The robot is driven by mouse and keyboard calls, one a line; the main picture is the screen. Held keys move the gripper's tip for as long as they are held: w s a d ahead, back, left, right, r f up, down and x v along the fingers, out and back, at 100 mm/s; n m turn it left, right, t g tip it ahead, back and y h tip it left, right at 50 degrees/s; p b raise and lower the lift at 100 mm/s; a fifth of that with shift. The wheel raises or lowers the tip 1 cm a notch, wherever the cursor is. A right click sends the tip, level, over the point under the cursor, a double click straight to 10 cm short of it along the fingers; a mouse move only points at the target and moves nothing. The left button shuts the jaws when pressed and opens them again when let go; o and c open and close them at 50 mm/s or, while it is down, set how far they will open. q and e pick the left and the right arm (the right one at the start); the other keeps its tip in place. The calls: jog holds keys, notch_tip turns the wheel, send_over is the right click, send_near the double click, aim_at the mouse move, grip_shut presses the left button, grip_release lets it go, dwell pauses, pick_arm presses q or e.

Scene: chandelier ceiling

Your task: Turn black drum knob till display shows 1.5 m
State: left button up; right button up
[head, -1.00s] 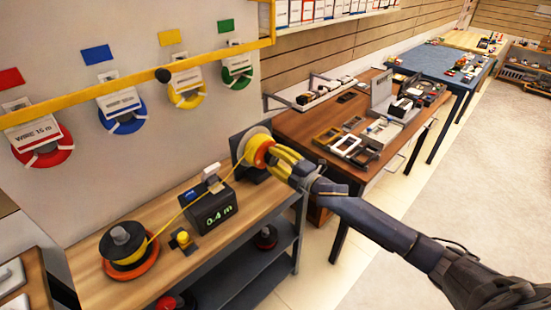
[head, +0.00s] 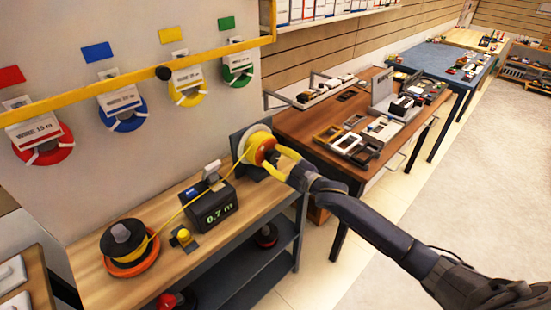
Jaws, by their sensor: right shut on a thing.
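The winding drum (head: 255,139) stands at the back right end of the wooden bench, with a pale rim, yellow wire and an orange-red face. My right gripper (head: 279,161) reaches it from the right and is shut at the front of the drum. The black drum knob is hidden behind the fingers. The length counter (head: 212,209) is a dark box on the bench, and its green display reads 0.7 m. Yellow wire (head: 186,208) runs from the supply spool (head: 122,239) at the front left, past the counter, to the drum. My left gripper is not in view.
A small yellow knob piece (head: 183,236) sits beside the counter. Several coloured wire coils (head: 123,113) hang on the panel behind, below a yellow rail (head: 100,90). A brown table (head: 300,125) with trays stands to the right. The floor at right is clear.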

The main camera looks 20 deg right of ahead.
jog(key=shift+m, duration=0.6)
jog(key=o, duration=1.2)
jog(key=shift+s, duration=0.1)
jog(key=v, duration=1.1)
jog(key=shift+s+d, duration=0.2)
jog(key=shift+s, duration=0.15)
